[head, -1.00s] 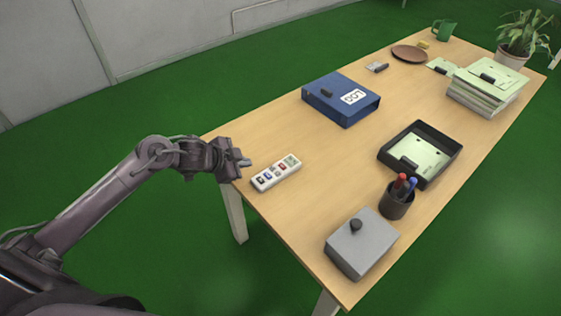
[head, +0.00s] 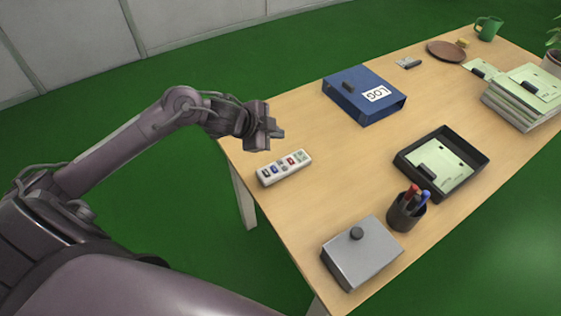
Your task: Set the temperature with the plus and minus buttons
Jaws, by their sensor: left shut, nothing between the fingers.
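A white remote-like panel (head: 284,168) lies on the table near its left edge. It has several small coloured buttons and a greenish display patch at its far right end. The marks on the buttons are too small to read, so I cannot tell plus from minus. My left gripper (head: 277,133) is shut and empty. It is above the table's left edge, just behind and above the panel in the picture, apart from it. My right gripper is not in view.
A blue LOG binder (head: 364,95) lies behind the panel. A black tray (head: 480,163) with papers, a pen cup (head: 407,212) and a grey box with a knob (head: 361,254) stand to the right and front. Bare wood (head: 340,165) lies between the panel and tray.

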